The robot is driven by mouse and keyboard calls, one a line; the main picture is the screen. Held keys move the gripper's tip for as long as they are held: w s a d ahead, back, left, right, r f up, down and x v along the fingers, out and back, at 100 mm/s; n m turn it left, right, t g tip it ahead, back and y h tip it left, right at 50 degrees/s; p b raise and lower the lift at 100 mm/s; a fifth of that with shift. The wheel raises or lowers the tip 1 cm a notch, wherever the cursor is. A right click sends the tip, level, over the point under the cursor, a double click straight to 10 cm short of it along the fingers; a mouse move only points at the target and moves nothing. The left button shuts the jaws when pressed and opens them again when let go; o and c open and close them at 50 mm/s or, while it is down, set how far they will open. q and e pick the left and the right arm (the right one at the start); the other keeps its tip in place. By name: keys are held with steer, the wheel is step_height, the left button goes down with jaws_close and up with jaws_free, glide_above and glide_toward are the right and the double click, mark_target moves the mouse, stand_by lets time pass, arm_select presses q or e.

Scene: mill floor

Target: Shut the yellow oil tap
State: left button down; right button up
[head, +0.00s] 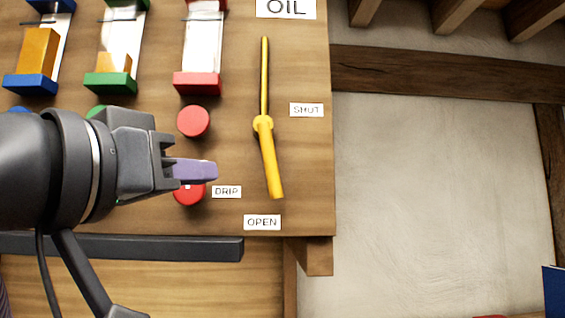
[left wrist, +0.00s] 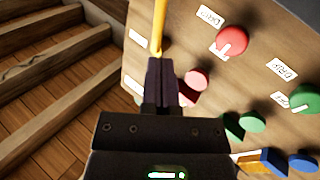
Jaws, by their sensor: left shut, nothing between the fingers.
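The yellow oil tap (head: 269,160) is on the wooden panel, below the OIL sign (head: 286,7). Its thick handle hangs down from the collar, tilted slightly right, with its end just above the OPEN label (head: 262,222). The SHUT label (head: 306,110) is to the right of the collar. My left gripper (head: 213,171) is shut and empty, its purple fingers pointing at the handle from the left, with a gap between them in the head view. In the left wrist view, the yellow tap (left wrist: 159,25) shows just beyond my shut fingertips (left wrist: 162,64). My right gripper is not in view.
A red knob (head: 193,121) is above my fingers; another red knob (head: 188,195) beside a DRIP label (head: 227,191) is partly behind them. Blue, green and red holders (head: 197,83) line the panel's upper left. A dark rail (head: 150,248) runs below.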

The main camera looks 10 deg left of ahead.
mark_target(268, 175)
arm_select(q)
steer(key=p+x, duration=0.4)
steer(key=x, duration=0.6)
steer(key=shift+w, duration=0.1)
steer(key=shift+w, duration=0.1)
